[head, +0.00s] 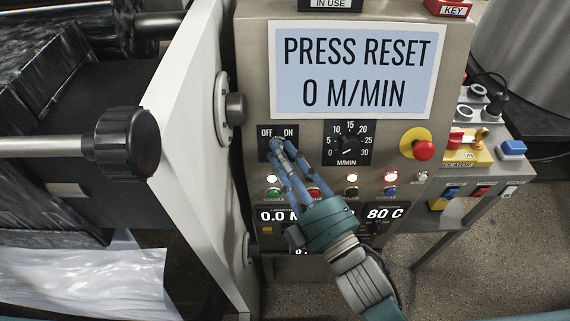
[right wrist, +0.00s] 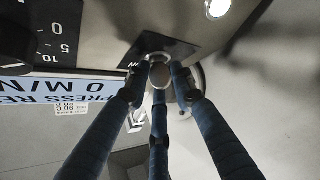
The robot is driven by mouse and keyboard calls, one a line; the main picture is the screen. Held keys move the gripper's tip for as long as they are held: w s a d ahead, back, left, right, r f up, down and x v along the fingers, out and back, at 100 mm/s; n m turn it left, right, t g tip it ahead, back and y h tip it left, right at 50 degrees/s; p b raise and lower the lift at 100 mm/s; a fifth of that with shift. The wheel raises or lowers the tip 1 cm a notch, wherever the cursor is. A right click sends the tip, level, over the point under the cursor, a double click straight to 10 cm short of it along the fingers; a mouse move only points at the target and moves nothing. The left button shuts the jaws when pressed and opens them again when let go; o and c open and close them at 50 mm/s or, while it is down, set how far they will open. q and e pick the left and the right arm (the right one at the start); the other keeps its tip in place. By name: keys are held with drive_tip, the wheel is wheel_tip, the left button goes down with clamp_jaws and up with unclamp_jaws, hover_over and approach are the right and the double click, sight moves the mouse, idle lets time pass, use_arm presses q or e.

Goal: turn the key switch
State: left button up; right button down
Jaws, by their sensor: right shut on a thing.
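The key switch is on a black plate (head: 265,147) marked OFF and ON, at the left of the grey control panel. My right gripper (head: 281,152) reaches up from below with its blue fingers at this plate, and they hide most of the switch. In the right wrist view the three fingers of the gripper (right wrist: 158,80) close around the round metal piece of the key switch (right wrist: 158,73). Its turn angle cannot be told. My left gripper does not show.
A display (head: 352,70) reads "PRESS RESET 0 M/MIN". A speed dial (head: 348,143) and a red stop button (head: 424,150) on yellow sit right of the switch. A white machine wall (head: 190,130) with a black hand knob (head: 128,142) stands close on the left.

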drive_tip(key=shift+s+a+f+m+t+h+b, duration=0.15)
drive_tip(key=shift+m+t+h+b, duration=0.15)
drive_tip(key=shift+m+t+b, duration=0.3)
drive_tip(key=c, duration=1.8)
unclamp_jaws()
drive_tip(key=shift+a+r, duration=0.1)
drive_tip(key=shift+r, duration=0.1)
drive_tip(key=shift+o, duration=0.2)
drive_tip(key=v, duration=1.2)
